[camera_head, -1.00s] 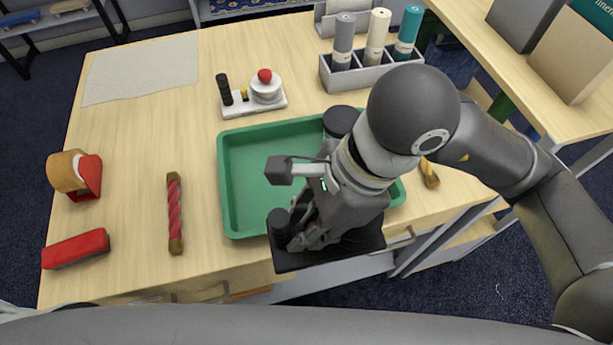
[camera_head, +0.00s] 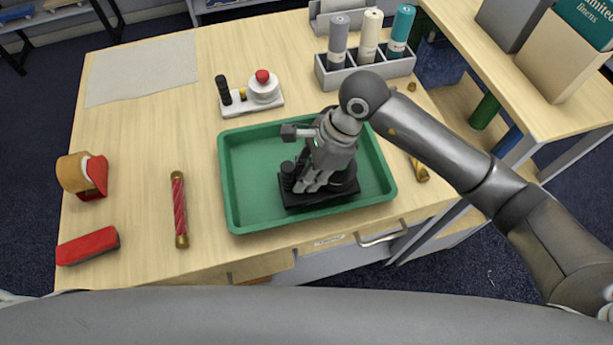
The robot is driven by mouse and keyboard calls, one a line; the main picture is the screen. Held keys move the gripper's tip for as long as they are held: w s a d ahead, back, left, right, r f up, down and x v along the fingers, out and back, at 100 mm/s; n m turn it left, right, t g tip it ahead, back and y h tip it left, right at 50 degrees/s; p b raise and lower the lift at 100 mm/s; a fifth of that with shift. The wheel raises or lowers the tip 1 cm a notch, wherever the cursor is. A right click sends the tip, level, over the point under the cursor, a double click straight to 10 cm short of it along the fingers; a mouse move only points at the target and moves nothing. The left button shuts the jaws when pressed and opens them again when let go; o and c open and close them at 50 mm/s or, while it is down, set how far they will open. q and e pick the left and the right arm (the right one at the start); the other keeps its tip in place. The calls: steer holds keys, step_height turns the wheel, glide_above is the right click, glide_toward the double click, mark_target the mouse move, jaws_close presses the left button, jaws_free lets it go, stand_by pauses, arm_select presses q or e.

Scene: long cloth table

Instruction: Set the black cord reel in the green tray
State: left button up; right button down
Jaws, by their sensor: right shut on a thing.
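The green tray (camera_head: 240,213) lies on the wooden table near its front edge. The black cord reel (camera_head: 320,198), with a flat black base and dark round parts, is inside the tray's outline, right of its middle. My right gripper (camera_head: 306,183) comes in from the right and is shut on the reel from above, hiding part of it. The base looks level and low over the tray floor; whether it touches the floor I cannot tell. My left gripper is not in view.
A white stand with a red knob (camera_head: 262,92) is behind the tray, and a grey rack (camera_head: 365,69) of rolls is at back right. A red-and-gold rod (camera_head: 180,210), a red block (camera_head: 88,246) and a tape-like roll (camera_head: 75,174) lie left. The tray's left part is clear.

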steer(key=shift+s+f+p, duration=0.15)
steer(key=shift+f+p, duration=0.3)
steer(key=shift+f, duration=0.7)
steer(key=shift+f, duration=0.1)
steer(key=shift+f+b, duration=0.1)
steer(key=shift+b, duration=0.2)
steer(key=c, duration=1.3)
jaws_free()
